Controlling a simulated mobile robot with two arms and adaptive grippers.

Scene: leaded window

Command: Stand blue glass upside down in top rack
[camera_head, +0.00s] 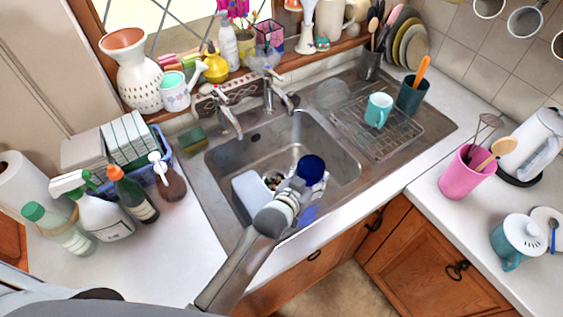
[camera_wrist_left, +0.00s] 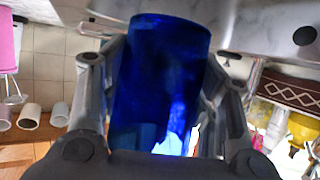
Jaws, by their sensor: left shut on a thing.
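The blue glass (camera_head: 311,168) is held over the front of the sink, its dark blue end facing up toward the head camera. In the left wrist view the glass (camera_wrist_left: 160,80) fills the space between the fingers. My left gripper (camera_head: 308,188) is shut around its sides. I cannot tell whether its upper end is the open rim or the base. A wire rack (camera_head: 405,143) sits on the drainer right of the sink, with a teal mug (camera_head: 378,110) on it. My right gripper is not in view.
The sink (camera_head: 335,150) holds a pale tub (camera_head: 252,195). A clear domed item (camera_head: 332,94) and a dark utensil cup (camera_head: 411,97) stand near the rack. The faucet (camera_head: 270,95) rises behind the sink. The rack's front right part is bare.

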